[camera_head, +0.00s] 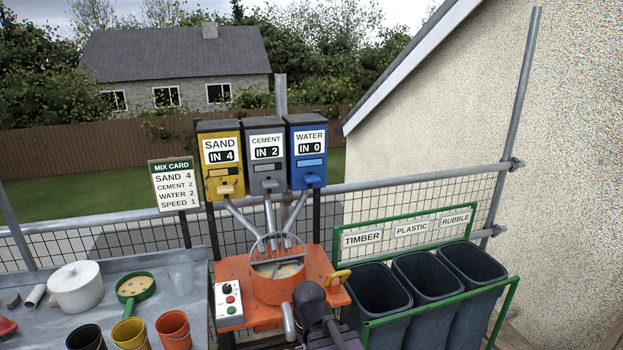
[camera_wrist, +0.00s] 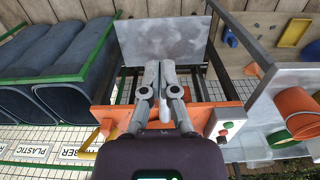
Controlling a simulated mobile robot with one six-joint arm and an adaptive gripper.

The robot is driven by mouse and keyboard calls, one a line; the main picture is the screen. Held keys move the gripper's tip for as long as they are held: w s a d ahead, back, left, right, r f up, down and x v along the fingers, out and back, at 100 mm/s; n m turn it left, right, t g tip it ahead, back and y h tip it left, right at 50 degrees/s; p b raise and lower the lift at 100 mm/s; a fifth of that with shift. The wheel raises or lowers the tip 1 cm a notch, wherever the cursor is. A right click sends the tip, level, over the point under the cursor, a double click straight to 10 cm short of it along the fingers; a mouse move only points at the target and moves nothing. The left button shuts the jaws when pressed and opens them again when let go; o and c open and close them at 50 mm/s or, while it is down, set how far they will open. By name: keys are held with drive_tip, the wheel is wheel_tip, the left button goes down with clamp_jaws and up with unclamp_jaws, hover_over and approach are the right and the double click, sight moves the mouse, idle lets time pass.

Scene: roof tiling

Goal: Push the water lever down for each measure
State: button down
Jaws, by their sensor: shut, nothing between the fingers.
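The blue water dispenser (camera_head: 307,155) stands at the right of three dispensers, and its display reads IN 0. Its blue water lever (camera_head: 312,180) sticks out at the bottom front. The yellow sand dispenser (camera_head: 221,158) reads IN 4 and the grey cement dispenser (camera_head: 266,153) reads IN 2. Pipes lead from them to the orange mixer (camera_head: 278,287), which has a grille over its drum. The mix card (camera_head: 174,185) reads sand 4, cement 2, water 2, speed 1. In the wrist view my gripper (camera_wrist: 160,66) is shut and empty, low by the mixer's front, away from the lever.
A control box (camera_head: 229,303) with buttons sits at the mixer's left. A yellow handle (camera_head: 336,278) is at its right. Dark bins (camera_head: 428,278) in a green frame stand at the right. A grey bench (camera_head: 188,272) with pots and buckets is at the left.

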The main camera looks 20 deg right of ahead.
drive_tip(key=t+h+p, duration=0.1)
drive_tip(key=t+p, duration=0.2)
drive_tip(key=t, duration=1.8)
approach(312, 179)
wheel_tip(312, 179, up, 3)
drive_tip(key=shift+s+d+r+t+y, duration=0.3)
drive_tip(key=shift+d+r+t+y, duration=0.15)
drive_tip(key=shift+r, duration=0.2)
drive_tip(key=shift+w+r+p, duration=0.1)
drive_tip(key=shift+w+p, duration=0.05)
drive_tip(key=shift+p, duration=0.15)
drive_tip(key=p+x, duration=0.1)
drive_tip(key=x, duration=0.5)
drive_tip(key=p+x, duration=0.1)
drive_tip(key=x, duration=0.2)
drive_tip(key=shift+w+a+f+p, duration=0.1)
drive_tip(key=shift+w+f+p, duration=0.2)
drive_tip(key=shift+w, duration=0.15)
drive_tip(key=shift+s+f+b, duration=0.1)
drive_tip(key=shift+f+b, duration=1.55)
drive_tip(key=shift+b, duration=0.05)
